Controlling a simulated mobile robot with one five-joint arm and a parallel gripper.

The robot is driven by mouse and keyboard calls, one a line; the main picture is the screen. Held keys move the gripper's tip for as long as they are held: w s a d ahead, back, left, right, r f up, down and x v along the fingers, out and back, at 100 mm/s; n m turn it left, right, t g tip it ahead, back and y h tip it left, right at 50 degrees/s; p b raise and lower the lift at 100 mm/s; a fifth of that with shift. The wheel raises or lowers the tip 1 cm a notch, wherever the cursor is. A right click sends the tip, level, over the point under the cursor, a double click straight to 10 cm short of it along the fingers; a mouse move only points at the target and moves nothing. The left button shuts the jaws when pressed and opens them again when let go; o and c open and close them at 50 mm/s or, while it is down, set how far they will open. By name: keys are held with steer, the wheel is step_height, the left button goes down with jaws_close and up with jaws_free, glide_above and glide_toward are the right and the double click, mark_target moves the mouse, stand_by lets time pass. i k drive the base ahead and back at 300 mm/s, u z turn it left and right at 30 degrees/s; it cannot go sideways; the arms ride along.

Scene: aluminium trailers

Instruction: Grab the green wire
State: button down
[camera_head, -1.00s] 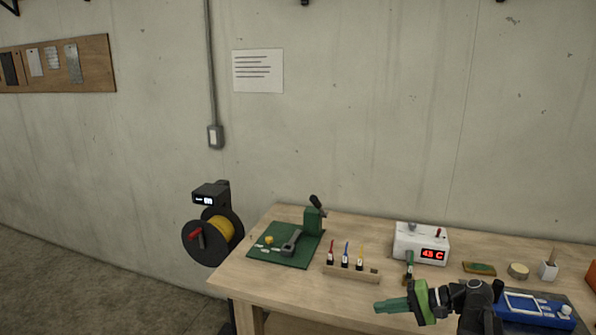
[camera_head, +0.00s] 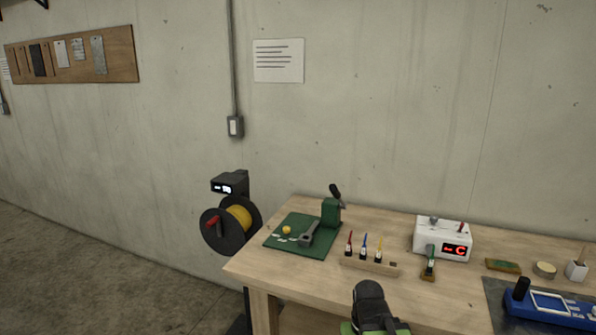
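The black and green end of my arm (camera_head: 372,312) shows at the bottom edge, in front of the bench and apart from the green piece. Its fingertips are hidden or out of frame.
The wooden bench (camera_head: 300,284) has a green mat (camera_head: 290,246) with a green press (camera_head: 331,211) at left. A yellow spool (camera_head: 238,218) hangs beside the bench. A blue device (camera_head: 545,305) lies on a dark mat at right. Bare wood lies in front of the block.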

mark_target(430, 269)
steer(key=z, duration=1.1)
steer(key=k, duration=0.7)
steer(key=u, duration=0.4)
steer(key=i, duration=1)
steer(key=z, duration=0.05)
